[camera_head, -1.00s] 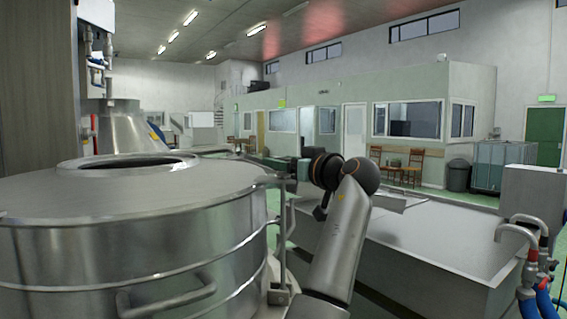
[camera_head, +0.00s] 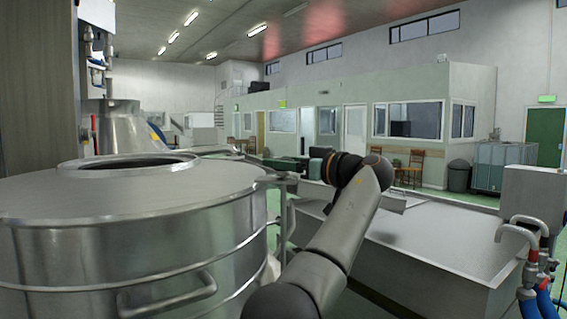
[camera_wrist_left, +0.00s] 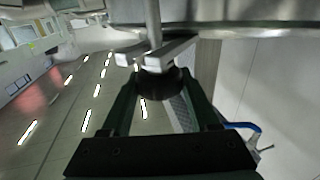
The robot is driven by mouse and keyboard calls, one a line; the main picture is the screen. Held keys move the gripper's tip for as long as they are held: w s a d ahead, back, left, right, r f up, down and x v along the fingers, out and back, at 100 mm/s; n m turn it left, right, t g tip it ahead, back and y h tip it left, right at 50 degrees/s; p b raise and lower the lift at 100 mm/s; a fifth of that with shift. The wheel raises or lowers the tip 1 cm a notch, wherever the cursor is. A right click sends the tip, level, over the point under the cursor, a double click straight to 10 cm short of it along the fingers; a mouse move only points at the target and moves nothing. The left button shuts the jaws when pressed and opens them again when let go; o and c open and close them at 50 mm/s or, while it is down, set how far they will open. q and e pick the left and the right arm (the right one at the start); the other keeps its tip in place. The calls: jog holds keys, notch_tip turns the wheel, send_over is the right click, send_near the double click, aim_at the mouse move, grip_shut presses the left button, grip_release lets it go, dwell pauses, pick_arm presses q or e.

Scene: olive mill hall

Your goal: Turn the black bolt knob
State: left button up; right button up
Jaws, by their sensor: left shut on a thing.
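The black bolt knob (camera_wrist_left: 160,82) shows in the left wrist view as a dark round piece on a metal rod (camera_wrist_left: 153,22), beside a pale forked metal lug (camera_wrist_left: 128,58). My left gripper (camera_wrist_left: 158,88) has its two dark fingers on either side of the knob and is shut on it. In the head view my left arm reaches from the bottom middle to the bolt bracket (camera_head: 281,179) on the right rim of the steel vat (camera_head: 130,245). The knob and fingertips cannot be made out clearly there. My right gripper is not in view.
The vat has a round lid opening (camera_head: 125,163) and a handle (camera_head: 170,300) on its front wall. A large grey flat-topped tank (camera_head: 440,235) stands right of my arm. Bent metal pipes with red and blue fittings (camera_head: 530,240) stand at the far right.

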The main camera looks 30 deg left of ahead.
pick_arm(q)
jog(key=shift+f, duration=0.55)
jog(key=o, duration=1.3)
jog(key=shift+r, duration=0.15)
jog(key=shift+o, duration=0.3)
jog(key=shift+r, duration=0.15)
jog(key=s+d, duration=0.2)
jog(key=d, duration=1)
jog(key=shift+d, duration=0.2)
